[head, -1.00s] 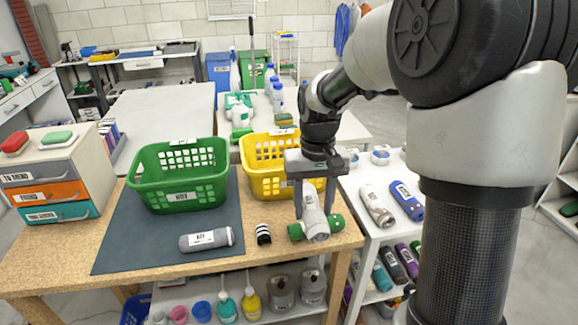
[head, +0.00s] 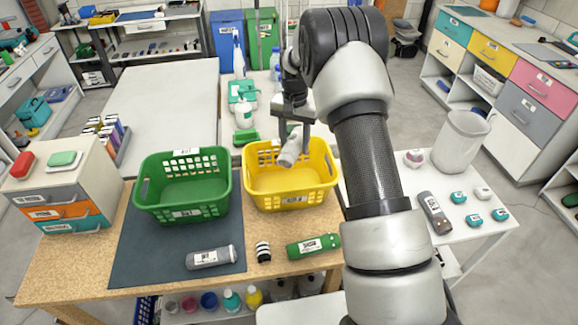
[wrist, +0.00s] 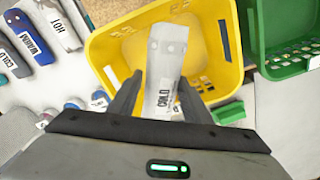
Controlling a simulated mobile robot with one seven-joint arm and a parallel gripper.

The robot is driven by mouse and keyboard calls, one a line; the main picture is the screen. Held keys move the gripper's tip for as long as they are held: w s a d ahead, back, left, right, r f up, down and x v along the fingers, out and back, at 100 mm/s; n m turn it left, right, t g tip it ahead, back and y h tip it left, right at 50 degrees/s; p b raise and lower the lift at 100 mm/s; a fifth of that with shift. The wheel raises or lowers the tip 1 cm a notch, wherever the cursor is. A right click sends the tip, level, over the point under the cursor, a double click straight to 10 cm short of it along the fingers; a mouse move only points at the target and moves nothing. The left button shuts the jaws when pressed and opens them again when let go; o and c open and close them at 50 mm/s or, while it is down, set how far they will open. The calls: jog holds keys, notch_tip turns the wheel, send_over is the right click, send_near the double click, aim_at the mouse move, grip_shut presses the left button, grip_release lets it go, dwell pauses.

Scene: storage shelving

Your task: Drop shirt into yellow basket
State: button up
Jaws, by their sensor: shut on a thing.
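My gripper (head: 292,138) is over the yellow basket (head: 312,200), near its back part. Its two fingers are shut on a light grey rolled shirt (head: 290,153) with a label. In the wrist view the shirt (wrist: 166,62) sits between the fingers, its label reads COLD, and the yellow basket (wrist: 222,72) opens behind it. The shirt hangs tilted over the basket's opening. The visible inside of the basket looks empty. It stands on the wooden table (head: 70,262).
A green basket (head: 185,215) stands left of the yellow one on a dark mat (head: 140,250). A grey roll (head: 211,257), a black-and-white striped piece (head: 263,252) and a green roll (head: 313,246) lie in front. A white side table (head: 460,240) with small items is at right.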

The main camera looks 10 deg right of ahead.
jog(key=shift+s+f+b, duration=0.1)
jog(key=shift+f+b, duration=1.3)
jog(key=shift+f, duration=1.4)
jog(key=o, duration=1.2)
notch_tip(320, 180, up, 18)
jog(key=shift+f, duration=0.25)
